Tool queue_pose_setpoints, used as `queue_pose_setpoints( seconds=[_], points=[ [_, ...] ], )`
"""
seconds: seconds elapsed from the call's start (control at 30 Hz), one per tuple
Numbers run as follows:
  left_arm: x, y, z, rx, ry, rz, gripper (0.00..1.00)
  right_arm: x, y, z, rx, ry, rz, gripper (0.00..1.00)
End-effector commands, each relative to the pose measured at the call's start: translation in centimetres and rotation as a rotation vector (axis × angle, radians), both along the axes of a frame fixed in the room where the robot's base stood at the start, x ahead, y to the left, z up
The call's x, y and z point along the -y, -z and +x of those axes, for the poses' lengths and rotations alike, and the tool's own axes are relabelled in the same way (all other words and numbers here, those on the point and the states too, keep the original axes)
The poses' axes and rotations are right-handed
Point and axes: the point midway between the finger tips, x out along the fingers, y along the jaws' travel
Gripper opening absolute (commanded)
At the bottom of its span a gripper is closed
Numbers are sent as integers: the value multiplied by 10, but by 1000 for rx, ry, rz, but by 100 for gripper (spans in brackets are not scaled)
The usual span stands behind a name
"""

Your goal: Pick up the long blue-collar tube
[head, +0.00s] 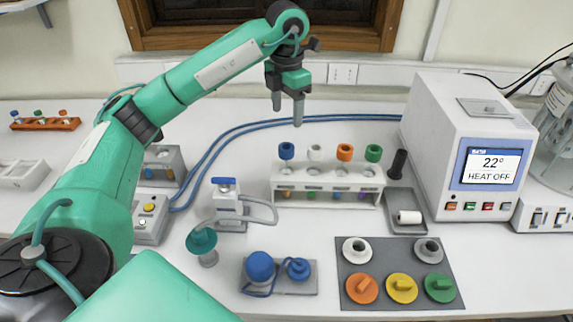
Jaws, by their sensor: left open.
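The long blue-collar tube (286,151) stands upright in the left end of the white rack (327,200), with its blue collar on top. Tubes with white (315,153), orange (345,152) and green (374,153) collars stand to its right in the same rack. My left gripper (287,108) is open and empty. Its fingers point down, and in the picture they are just above the blue collar, apart from it. How far behind or in front of the tube they are is hard to tell. My right gripper is not in view.
A white heater box (435,125) reading 22° HEAT OFF stands at the right. A grey mat (400,250) with caps lies in front. A blue valve (225,205) and blue hoses (215,150) are left of the rack. An orange rack (45,124) stands far left.

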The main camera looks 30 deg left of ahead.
Motion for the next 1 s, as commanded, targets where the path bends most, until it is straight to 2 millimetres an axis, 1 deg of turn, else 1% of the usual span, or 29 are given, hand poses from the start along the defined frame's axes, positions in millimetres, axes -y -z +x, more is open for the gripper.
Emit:
queue_pose_setpoints(
  seconds=[0.03, 0.23, 0.37, 0.5, 0.6, 0.77, 0.9, 1.0],
  points=[
    [1, 8, -1, -4, 2, -2, 64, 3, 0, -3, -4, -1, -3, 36],
    [0, 34, -1, -4, 0, -1, 64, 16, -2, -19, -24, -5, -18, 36],
    [0, 52, -1, -4, -1, -1, 64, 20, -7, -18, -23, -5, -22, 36],
    [0, 66, 0, -1, -1, -1, 64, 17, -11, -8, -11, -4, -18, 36],
    [0, 71, 0, 0, 0, -1, 64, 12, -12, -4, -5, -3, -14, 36],
    [-2, 83, 1, -4, -2, -1, 64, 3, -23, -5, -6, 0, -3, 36],
    [-4, 101, 3, -4, -1, 0, 64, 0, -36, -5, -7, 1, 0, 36],
    [-4, 115, 3, -4, -1, -1, 64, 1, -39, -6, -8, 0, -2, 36]
  ],
)
